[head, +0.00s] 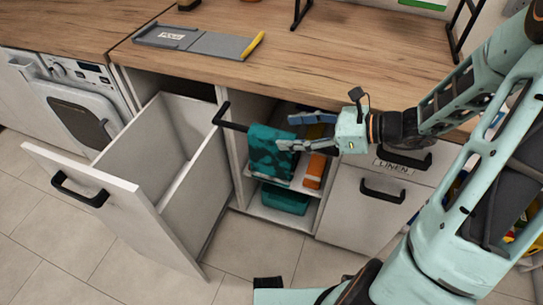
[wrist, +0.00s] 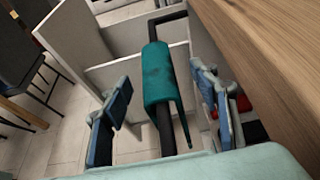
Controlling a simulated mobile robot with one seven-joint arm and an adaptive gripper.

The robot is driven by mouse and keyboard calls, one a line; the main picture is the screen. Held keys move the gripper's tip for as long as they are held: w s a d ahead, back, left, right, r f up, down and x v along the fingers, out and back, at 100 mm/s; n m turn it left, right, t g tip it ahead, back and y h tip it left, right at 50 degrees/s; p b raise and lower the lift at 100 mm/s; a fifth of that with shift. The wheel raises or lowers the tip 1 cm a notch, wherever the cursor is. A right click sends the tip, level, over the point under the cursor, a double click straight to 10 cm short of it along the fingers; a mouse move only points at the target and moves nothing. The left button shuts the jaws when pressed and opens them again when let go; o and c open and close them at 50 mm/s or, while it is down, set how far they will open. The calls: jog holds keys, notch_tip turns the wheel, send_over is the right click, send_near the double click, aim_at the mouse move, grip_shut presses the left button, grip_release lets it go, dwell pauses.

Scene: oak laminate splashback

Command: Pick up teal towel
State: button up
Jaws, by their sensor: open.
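The teal towel (head: 270,150) has darker patches and hangs folded over a black rail (head: 232,125) in front of the open shelves under the counter. In the wrist view the towel (wrist: 158,75) drapes over the rail, between the fingers in the picture and reaching beyond their tips. My gripper (head: 285,132) is open at the towel's right side in the head view; in the wrist view its two blue-padded fingers (wrist: 160,92) stand apart on either side of the towel. I cannot tell whether either finger touches the cloth.
An open white drawer (head: 150,212) stands out left of the towel. The wooden counter (head: 310,55) edge lies close to my gripper. The shelves hold a teal bin (head: 284,198) and an orange item (head: 315,170). A closed drawer front labelled LINEN (head: 392,168) is to the right.

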aim_at(277, 133)
jog(key=b+x, duration=0.1)
jog(key=x, duration=0.4)
jog(key=shift+s+a+b, duration=0.1)
jog(key=shift+a+b, duration=0.2)
jog(key=shift+a, duration=0.05)
grip_shut()
